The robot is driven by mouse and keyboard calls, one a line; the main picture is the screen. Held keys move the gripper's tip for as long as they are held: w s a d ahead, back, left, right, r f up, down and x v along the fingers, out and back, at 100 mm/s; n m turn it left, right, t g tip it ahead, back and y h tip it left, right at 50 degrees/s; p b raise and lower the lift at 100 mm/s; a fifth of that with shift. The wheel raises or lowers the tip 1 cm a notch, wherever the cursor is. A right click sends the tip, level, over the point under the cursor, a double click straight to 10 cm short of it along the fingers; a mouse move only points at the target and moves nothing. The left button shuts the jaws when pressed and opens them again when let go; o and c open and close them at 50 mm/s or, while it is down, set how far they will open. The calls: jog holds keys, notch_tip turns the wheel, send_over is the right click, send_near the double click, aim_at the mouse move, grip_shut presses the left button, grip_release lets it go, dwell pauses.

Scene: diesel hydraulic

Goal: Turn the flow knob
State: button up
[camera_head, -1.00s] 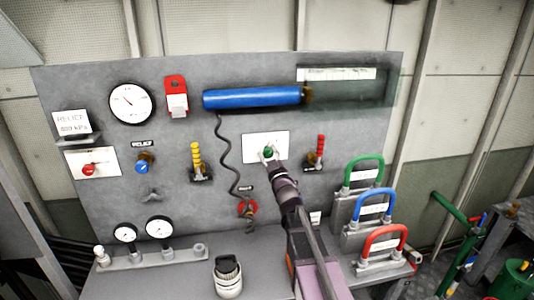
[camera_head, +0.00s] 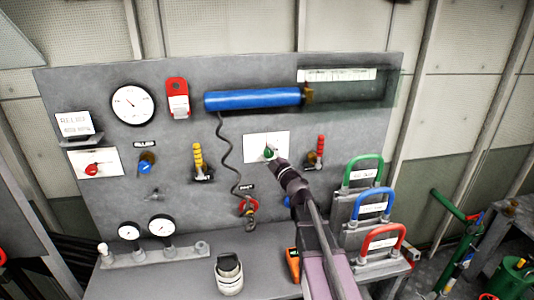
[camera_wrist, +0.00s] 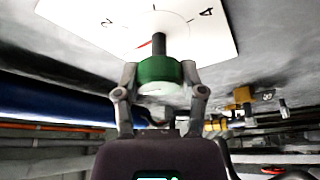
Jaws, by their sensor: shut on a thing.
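The flow knob is a green round knob (camera_wrist: 160,74) on a dark stem, in front of a white dial plate (camera_wrist: 110,22) with numbers and a red pointer. In the head view the green knob (camera_head: 268,153) shows small on the white plate (camera_head: 281,142) at the middle of the grey panel. My gripper (camera_wrist: 160,82) is shut on the knob, one finger on each side of it. In the head view my gripper (camera_head: 272,157) reaches the knob from the lower right and hides part of it.
A blue cylinder (camera_head: 252,99) runs across the panel above the plate. A red-handled lever (camera_head: 320,148) stands close on the right, and a yellow-handled lever (camera_head: 198,156) and black coiled hose (camera_head: 229,155) on the left. Green, blue and red padlock-like handles (camera_head: 383,237) stand lower right.

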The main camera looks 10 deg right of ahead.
dwell(0.3)
jog(key=o, duration=1.1)
jog(key=shift+o, duration=0.2)
jog(key=shift+s, duration=0.1)
